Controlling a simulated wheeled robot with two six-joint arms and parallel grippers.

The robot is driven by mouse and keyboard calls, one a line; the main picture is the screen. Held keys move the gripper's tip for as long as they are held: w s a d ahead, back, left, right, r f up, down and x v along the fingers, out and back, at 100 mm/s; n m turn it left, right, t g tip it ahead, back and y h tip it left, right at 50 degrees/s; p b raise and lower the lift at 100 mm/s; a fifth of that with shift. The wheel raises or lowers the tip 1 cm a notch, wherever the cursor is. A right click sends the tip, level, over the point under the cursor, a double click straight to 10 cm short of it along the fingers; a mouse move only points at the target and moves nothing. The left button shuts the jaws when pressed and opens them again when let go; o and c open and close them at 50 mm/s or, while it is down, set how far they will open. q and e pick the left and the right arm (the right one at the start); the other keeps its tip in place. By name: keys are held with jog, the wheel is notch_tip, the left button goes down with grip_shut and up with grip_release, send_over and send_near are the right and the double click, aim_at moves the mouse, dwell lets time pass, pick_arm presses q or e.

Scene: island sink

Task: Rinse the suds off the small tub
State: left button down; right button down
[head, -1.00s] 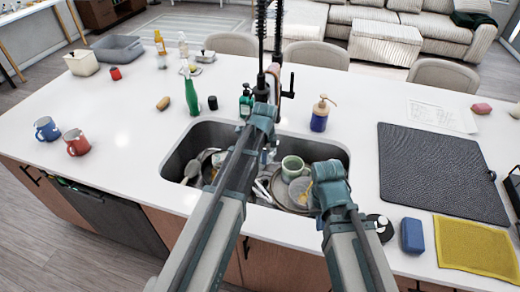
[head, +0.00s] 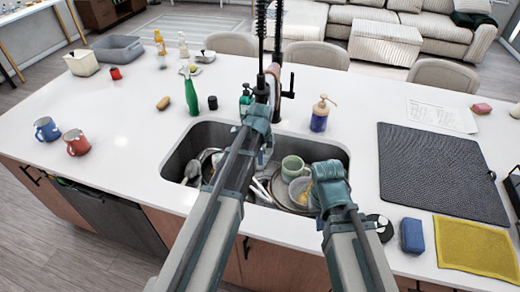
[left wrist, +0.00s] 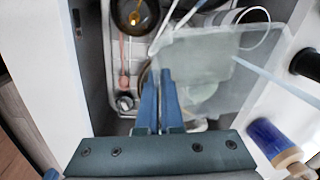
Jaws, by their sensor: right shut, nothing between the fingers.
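The small tub (left wrist: 195,60) looks like a clear, translucent box in the left wrist view. Its near edge lies at the fingertips of my left gripper (left wrist: 160,75), whose blue fingers are close together on its wall. The tub is over the sink and large in that view. In the head view my left gripper (head: 263,157) is above the sink (head: 178,160), and my arm hides most of the tub. I cannot make out suds on it. My right gripper (head: 314,198) is shut and empty at the sink's right side, its fingers mostly hidden.
The sink holds a green mug (head: 292,167), plates and cutlery. The black faucet (head: 262,60) stands behind it. A blue soap bottle (head: 320,114) and a green spray bottle (head: 190,95) flank it. A dark drying mat (head: 440,170), blue sponge (head: 412,235) and yellow cloth (head: 475,248) lie right.

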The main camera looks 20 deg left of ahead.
pick_arm(q)
jog(key=s, duration=0.7)
jog(key=shift+s+d, duration=0.3)
dwell(1.4)
